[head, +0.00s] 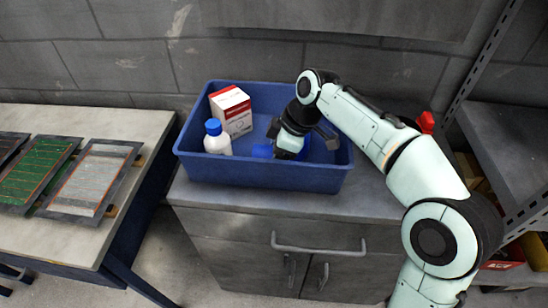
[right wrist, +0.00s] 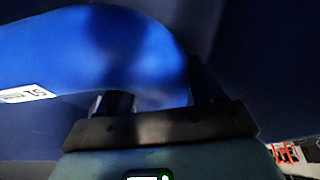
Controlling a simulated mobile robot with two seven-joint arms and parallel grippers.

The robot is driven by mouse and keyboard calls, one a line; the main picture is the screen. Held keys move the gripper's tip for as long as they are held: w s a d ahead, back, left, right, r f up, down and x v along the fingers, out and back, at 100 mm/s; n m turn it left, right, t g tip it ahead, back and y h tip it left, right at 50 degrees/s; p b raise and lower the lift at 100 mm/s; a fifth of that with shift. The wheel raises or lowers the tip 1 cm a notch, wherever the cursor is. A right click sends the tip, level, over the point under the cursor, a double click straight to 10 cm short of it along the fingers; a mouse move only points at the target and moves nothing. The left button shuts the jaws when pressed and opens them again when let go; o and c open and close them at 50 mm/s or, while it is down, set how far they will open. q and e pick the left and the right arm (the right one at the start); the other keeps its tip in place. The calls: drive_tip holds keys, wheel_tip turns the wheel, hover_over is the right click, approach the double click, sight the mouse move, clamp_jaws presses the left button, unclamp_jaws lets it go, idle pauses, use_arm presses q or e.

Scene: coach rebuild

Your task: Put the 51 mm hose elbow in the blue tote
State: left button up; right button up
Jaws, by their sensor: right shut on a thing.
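The hose elbow is a bright blue curved tube (right wrist: 100,45) with a white label reading 51 in the right wrist view. In the head view, bits of bright blue beside my gripper, such as the one to its left (head: 262,151), appear to be the elbow. My right gripper (head: 288,148) is down inside the blue tote (head: 262,175) and shut on the elbow; its fingers show in the right wrist view (right wrist: 153,100). The gripper hides much of the elbow in the head view. I cannot tell whether the elbow touches the tote floor. My left gripper is out of view.
Inside the tote, a red-and-white box (head: 232,112) stands at the back left and a white bottle with a blue cap (head: 217,138) at the front left. The tote stands on a grey cabinet (head: 270,225) against a block wall. A table (head: 90,235) with flat panels is left.

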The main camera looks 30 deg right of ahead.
drive_tip(key=shift+f, duration=0.1)
drive_tip(key=o, duration=0.8)
drive_tip(key=shift+f, duration=0.15)
drive_tip(key=o, duration=0.4)
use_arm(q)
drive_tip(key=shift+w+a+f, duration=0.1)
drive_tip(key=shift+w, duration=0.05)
use_arm(e)
drive_tip(key=p+v, duration=0.4)
drive_tip(key=v, duration=0.7)
drive_tip(key=shift+r, duration=0.45)
drive_tip(key=shift+s+d+r, duration=0.1)
drive_tip(key=shift+r, duration=0.15)
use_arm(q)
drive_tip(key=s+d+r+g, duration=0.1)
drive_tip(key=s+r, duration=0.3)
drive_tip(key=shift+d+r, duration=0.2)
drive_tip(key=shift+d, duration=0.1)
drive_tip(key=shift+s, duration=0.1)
